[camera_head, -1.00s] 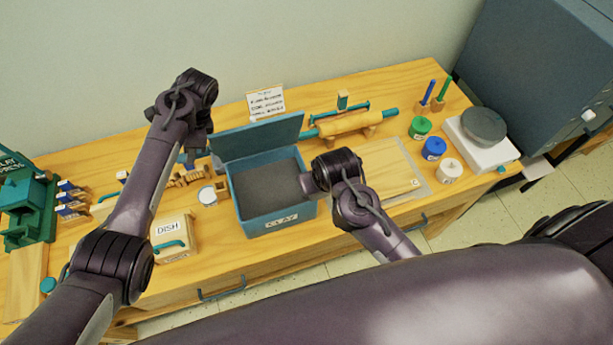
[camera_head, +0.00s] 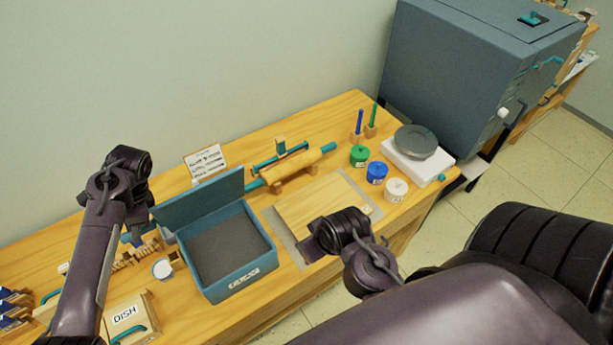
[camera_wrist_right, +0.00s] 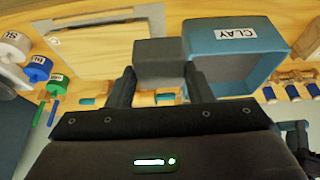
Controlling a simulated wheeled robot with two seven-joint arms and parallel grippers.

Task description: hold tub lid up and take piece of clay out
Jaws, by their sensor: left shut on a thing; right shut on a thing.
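The blue clay tub (camera_head: 232,285) stands on the table with its lid (camera_head: 200,200) tilted up at the back. Its inside looks dark grey. My left gripper (camera_head: 140,237) is at the left edge of the lid and shut on it; its fingertips are mostly hidden. My right gripper (camera_head: 312,243) is to the right of the tub, above the board. In the right wrist view its two fingers (camera_wrist_right: 163,85) are shut on a dark grey block of clay (camera_wrist_right: 160,55), beside the tub marked CLAY (camera_wrist_right: 235,35).
A wooden board (camera_head: 325,205) lies right of the tub, with a rolling pin (camera_head: 297,163) behind it. Green, blue and white jars (camera_head: 376,172) and a scale (camera_head: 415,150) stand further right. A DISH box (camera_head: 130,318) and a small cup (camera_head: 162,268) are left of the tub.

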